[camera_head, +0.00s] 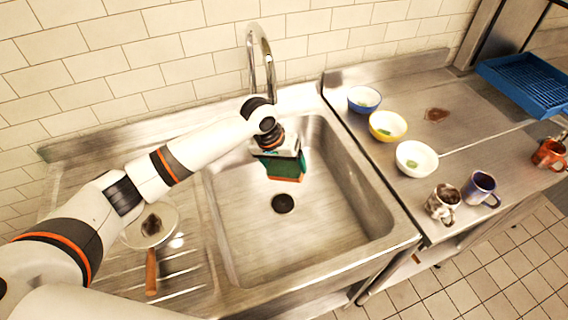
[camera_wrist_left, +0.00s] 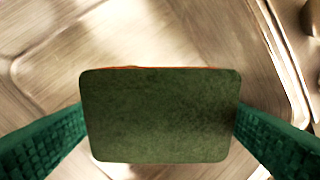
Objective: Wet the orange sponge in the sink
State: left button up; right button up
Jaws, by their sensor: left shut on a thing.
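The orange sponge (camera_head: 287,179) has a green scouring face, which fills the middle of the left wrist view (camera_wrist_left: 160,115). My left gripper (camera_head: 283,165) is shut on it, with green finger pads on both sides of it. The gripper holds the sponge over the back part of the steel sink (camera_head: 330,215), below the curved faucet (camera_head: 268,62). I cannot tell whether water runs from the faucet. My right gripper is not in view.
A pan (camera_head: 140,237) with a dark stain and wooden handle lies on the left drainboard. On the right counter stand a blue bowl (camera_head: 364,98), yellow bowl (camera_head: 387,125), white bowl (camera_head: 416,158), several mugs (camera_head: 481,187) and a blue rack (camera_head: 530,84). The drain (camera_head: 283,203) is uncovered.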

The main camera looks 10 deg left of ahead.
aim_at(282, 166)
pick_arm(q)
notch_tip(282, 166, down, 3)
jog(key=shift+r+b, duration=0.1)
jog(key=shift+b, duration=1.15)
notch_tip(282, 166, down, 9)
jog(key=b, duration=0.2)
jog(key=shift+r, duration=0.2)
jog(key=shift+r, duration=0.15)
notch_tip(282, 166, up, 12)
jog(key=p, duration=1.4)
